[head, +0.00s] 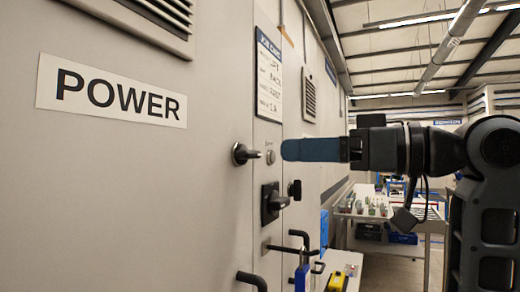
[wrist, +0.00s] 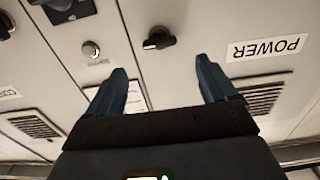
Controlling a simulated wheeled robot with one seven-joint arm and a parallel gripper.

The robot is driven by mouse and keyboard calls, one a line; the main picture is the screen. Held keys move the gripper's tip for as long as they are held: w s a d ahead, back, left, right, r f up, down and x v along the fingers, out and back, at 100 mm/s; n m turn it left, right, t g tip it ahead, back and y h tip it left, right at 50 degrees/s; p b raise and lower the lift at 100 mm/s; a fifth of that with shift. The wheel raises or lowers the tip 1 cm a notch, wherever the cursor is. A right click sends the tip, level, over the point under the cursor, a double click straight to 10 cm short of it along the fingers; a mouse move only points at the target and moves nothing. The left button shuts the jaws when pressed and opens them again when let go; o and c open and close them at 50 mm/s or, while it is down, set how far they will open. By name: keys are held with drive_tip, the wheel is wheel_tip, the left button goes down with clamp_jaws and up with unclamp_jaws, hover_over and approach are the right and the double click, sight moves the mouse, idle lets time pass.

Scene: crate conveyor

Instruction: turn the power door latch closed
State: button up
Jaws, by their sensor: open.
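The power door latch (head: 243,154) is a small black turning handle with a bright end, on the grey door under the POWER sign. Its lever lies roughly level, pointing right in the head view. In the wrist view, which is upside down, the latch (wrist: 158,39) sits just beyond the fingertips, between their lines. My gripper (head: 285,150) is to the right of the latch in the head view, at about its height, apart from it. In the wrist view my gripper (wrist: 160,66) has its two blue fingers wide apart with nothing between them.
The POWER sign (head: 112,92) is on the same door. A black rotary switch (head: 270,203) and a small round lock (head: 270,157) are on the neighbouring panel. Black door handles (head: 250,281) stick out lower down. A workbench (head: 385,212) stands behind at the right.

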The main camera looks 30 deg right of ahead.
sight(255, 152)
drive_tip(key=shift+p+x, duration=0.75)
drive_tip(key=shift+x, duration=3.1)
drive_tip(key=c, duration=1.1)
drive_tip(key=shift+o, duration=0.2)
